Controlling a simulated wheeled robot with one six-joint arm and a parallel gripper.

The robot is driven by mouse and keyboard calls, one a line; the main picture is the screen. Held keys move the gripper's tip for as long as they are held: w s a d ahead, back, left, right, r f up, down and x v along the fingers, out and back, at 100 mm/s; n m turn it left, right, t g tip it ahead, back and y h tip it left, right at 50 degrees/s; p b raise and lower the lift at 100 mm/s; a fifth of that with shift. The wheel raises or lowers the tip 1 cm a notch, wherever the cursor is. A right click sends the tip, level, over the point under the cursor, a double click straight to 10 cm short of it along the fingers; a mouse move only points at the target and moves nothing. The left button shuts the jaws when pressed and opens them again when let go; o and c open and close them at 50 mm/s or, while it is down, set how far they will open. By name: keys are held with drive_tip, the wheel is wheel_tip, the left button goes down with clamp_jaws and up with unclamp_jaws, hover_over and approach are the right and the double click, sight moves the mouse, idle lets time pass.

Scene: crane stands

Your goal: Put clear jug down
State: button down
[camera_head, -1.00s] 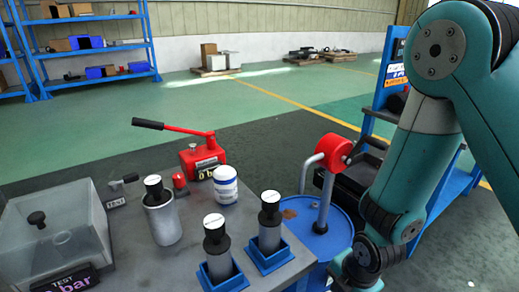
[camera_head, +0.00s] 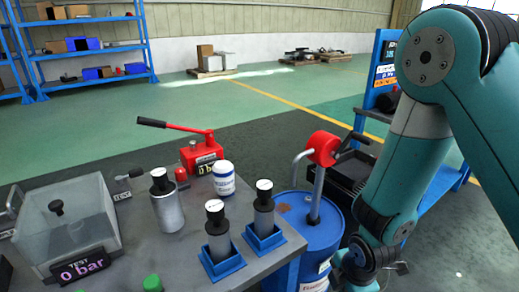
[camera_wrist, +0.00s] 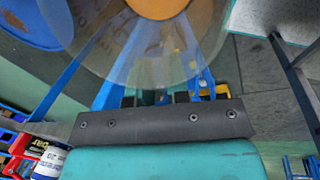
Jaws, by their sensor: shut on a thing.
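The clear jug (camera_wrist: 110,60) fills the top of the wrist view, see-through, with an orange-yellow patch (camera_wrist: 160,8) showing in it. My gripper (camera_wrist: 160,98) is shut on the jug; its dark fingers show at the jug's near side. Their exact contact is hard to see. In the head view my arm comes down at the right, and neither the gripper nor the jug can be made out at its lower end.
A grey bench (camera_head: 130,250) holds a test tank (camera_head: 70,225), metal cylinders, a white jar (camera_head: 224,178) and a red hand pump (camera_head: 200,155). A blue drum (camera_head: 318,240) with a red crank pump stands beside it. A blue rack (camera_head: 440,185) is behind my arm.

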drive_tip(key=shift+w+d+r+m, duration=0.25)
drive_tip(key=shift+d+r+m, duration=0.15)
drive_tip(key=shift+m, duration=0.3)
drive_tip(key=d+m+p, duration=0.1)
drive_tip(key=m, duration=0.1)
drive_tip(key=w+d+r+m+h+p, duration=0.1)
drive_tip(key=m, duration=0.2)
drive_tip(key=w+d+r+m+p, duration=0.1)
drive_tip(key=d+m+p, duration=0.1)
drive_tip(key=m, duration=0.1)
drive_tip(key=shift+d+r+h, duration=0.1)
drive_tip(key=shift+r+h, duration=0.15)
drive_tip(key=shift+h, duration=0.05)
drive_tip(key=w+d+r+m+g+h+p, duration=0.1)
drive_tip(key=d+m, duration=0.4)
drive_tip(key=m, duration=0.6)
drive_tip(key=shift+w+d+r+g+p, duration=0.35)
drive_tip(key=shift+r+g+p, duration=0.35)
drive_tip(key=shift+p, duration=0.4)
drive_tip(key=shift+r, duration=0.1)
